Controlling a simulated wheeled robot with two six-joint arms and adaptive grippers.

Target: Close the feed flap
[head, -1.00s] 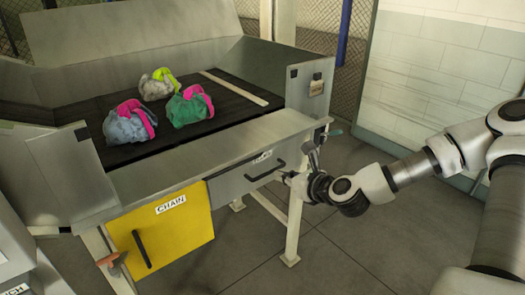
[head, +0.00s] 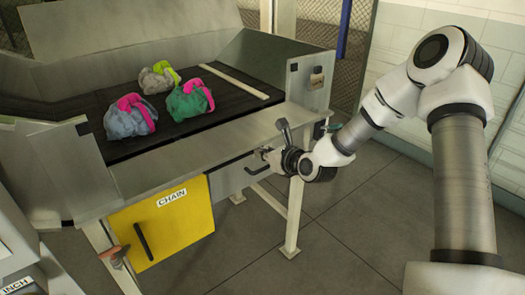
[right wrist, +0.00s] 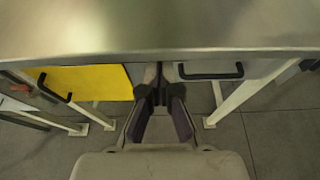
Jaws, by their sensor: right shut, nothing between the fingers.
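The feed flap looks to be the long grey metal plate (head: 200,153) along the front of the feed table, lying out nearly flat; I cannot tell its exact angle. It fills the top of the right wrist view (right wrist: 160,28). A black handle (head: 257,168) is on the grey front below it and shows in the right wrist view (right wrist: 212,76). My right gripper (head: 263,153) is shut and empty, just under the plate's front edge near this handle; its fingers show in the right wrist view (right wrist: 160,92). Whether it touches the plate is unclear. My left gripper is out of view.
A yellow CHAIN panel (head: 180,235) with a black handle is left of the gripper. Several sling bags (head: 190,100) lie on the dark belt (head: 225,85). A pale table leg (head: 294,215) stands near my right gripper. Open floor lies at lower right.

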